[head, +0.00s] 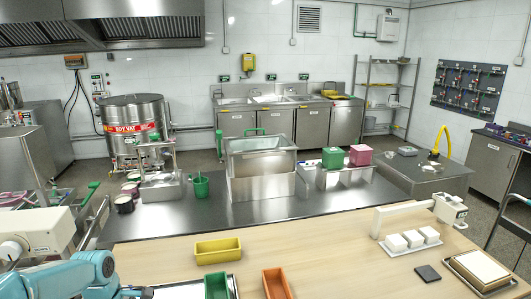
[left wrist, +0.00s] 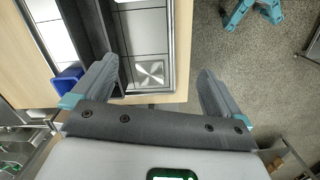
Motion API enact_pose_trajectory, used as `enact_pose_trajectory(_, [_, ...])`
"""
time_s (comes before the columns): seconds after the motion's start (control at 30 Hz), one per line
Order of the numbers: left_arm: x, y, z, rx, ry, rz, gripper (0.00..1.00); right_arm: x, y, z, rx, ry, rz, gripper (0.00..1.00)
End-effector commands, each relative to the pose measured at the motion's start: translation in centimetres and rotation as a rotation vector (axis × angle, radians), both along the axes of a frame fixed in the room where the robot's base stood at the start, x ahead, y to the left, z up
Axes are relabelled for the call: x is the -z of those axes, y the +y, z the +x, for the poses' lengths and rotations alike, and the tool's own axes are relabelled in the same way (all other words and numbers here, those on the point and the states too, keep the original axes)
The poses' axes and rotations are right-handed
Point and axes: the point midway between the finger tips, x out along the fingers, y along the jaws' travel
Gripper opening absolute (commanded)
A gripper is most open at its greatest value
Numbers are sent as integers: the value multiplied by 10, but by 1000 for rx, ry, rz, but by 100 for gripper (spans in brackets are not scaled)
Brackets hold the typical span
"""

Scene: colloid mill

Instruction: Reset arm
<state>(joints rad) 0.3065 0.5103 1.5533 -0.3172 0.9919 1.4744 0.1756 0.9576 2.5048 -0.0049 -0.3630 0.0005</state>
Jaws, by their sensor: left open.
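My left gripper (left wrist: 158,70) shows in the left wrist view with its two grey fingers wide apart and nothing between them. It hangs over the wooden table's edge (left wrist: 165,98), with grey floor (left wrist: 240,70) beyond to the right. In the head view my left arm comes in at the lower left, with its teal links near the table's front left corner; its fingers cannot be made out there.
The wooden table (head: 330,240) holds a yellow bin (head: 218,250), a green bin (head: 216,286), an orange bin (head: 277,284) and white blocks (head: 413,239). A dark-walled tray (left wrist: 100,28) and a blue bin (left wrist: 68,80) lie left of my left gripper's fingers.

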Motion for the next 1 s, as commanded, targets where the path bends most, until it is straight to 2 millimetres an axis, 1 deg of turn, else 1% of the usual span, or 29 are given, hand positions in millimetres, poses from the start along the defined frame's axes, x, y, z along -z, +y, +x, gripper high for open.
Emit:
enact_pose_trajectory(0.03, [14,-11,0,55,-2,-16,100,0,0,0,0,0,0,43])
enact_pose_trajectory(0.17, [50,-42,-3,217,-28,-59,100,0,0,0,1,0,0,43])
enact_pose_trajectory(0.27, [82,-72,-11,364,-55,-98,100,0,0,0,0,0,0,43])
enact_pose_trajectory(0.33, [108,-98,-23,487,-80,-130,100,0,0,0,0,0,0,43])
enact_pose_trajectory(0.37, [120,-110,-30,546,-93,-144,100,0,0,0,0,0,0,43])
enact_pose_trajectory(0.4, [136,-128,-42,630,-114,-164,100,0,0,0,0,0,0,43])
enact_pose_trajectory(0.47, [159,-156,-63,760,-148,-190,100,0,0,0,0,0,0,43])
enact_pose_trajectory(0.5, [173,-172,-78,847,-172,-202,100,0,0,0,0,0,0,43])
enact_pose_trajectory(0.57, [189,-193,-103,968,-206,-214,100,0,0,0,0,0,0,43])
enact_pose_trajectory(0.6, [198,-206,-120,1043,-225,-218,100,0,0,0,1,0,0,43])
enact_pose_trajectory(0.67, [208,-221,-146,1152,-252,-219,100,0,0,0,0,0,0,43])
enact_pose_trajectory(0.7, [213,-229,-163,1221,-267,-216,100,0,0,0,0,0,0,43])
enact_pose_trajectory(0.77, [218,-239,-188,1324,-286,-208,100,0,0,0,0,0,0,43])
enact_pose_trajectory(0.8, [220,-244,-205,1391,-295,-201,100,0,0,0,0,0,0,43])
enact_pose_trajectory(0.83, [223,-246,-216,1438,-302,-194,100,2,0,0,0,0,0,43])
enact_pose_trajectory(0.87, [245,-244,-207,1424,-310,-183,100,24,0,1,0,-2,0,43])
enact_pose_trajectory(0.9, [258,-244,-205,1420,-311,-182,100,38,0,0,0,-1,0,43])
enact_pose_trajectory(1.0, [282,-243,-205,1419,-311,-183,100,63,0,0,1,1,0,43])
